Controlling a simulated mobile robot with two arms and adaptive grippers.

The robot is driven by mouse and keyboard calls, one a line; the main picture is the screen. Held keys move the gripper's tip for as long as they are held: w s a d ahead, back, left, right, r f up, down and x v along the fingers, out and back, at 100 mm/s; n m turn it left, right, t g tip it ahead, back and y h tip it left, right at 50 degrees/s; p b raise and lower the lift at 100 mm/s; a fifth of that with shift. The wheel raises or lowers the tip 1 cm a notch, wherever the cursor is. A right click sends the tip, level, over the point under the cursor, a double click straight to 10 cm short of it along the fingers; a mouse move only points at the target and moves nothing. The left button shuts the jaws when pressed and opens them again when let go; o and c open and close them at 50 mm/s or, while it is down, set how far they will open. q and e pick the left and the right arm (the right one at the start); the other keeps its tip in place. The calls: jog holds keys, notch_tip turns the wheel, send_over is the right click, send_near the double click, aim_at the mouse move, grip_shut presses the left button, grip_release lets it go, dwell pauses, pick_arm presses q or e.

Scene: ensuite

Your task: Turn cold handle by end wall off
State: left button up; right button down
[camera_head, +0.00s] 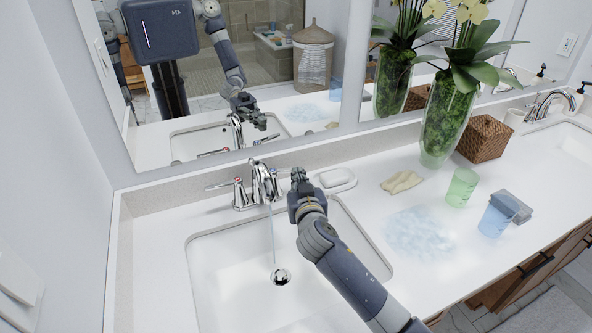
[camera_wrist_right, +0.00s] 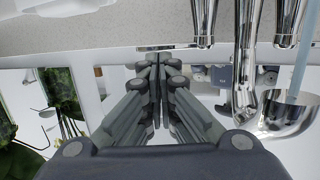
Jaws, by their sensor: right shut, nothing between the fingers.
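The chrome faucet (camera_head: 262,182) stands behind the sink nearest the end wall. A thin water stream (camera_head: 272,235) runs from its spout to the drain. Its left handle (camera_head: 239,193) has a red mark. The right handle, the cold one by its place, is partly hidden behind my right gripper (camera_head: 297,178) in the head view. In the right wrist view this handle (camera_wrist_right: 203,22) stands to the right of my fingers (camera_wrist_right: 157,62), which are shut and empty. A gap shows between them there; contact is not visible. My left gripper is not in view.
The end wall (camera_head: 45,130) is at the left and the mirror (camera_head: 150,90) behind. A soap dish (camera_head: 336,181), beige cloth (camera_head: 401,182), green cup (camera_head: 462,187), blue cup (camera_head: 497,216) and plant vase (camera_head: 446,120) are to the right. The sink basin (camera_head: 225,275) lies below.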

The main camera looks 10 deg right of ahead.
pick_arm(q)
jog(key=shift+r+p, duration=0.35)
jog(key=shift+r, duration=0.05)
pick_arm(e)
jog(key=shift+w+d+f, duration=0.1)
jog(key=shift+w+f, duration=0.05)
jog(key=shift+w, duration=0.85)
jog(key=shift+w+f, duration=0.15)
jog(key=shift+w, duration=0.8)
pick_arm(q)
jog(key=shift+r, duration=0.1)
pick_arm(e)
jog(key=shift+d, duration=0.15)
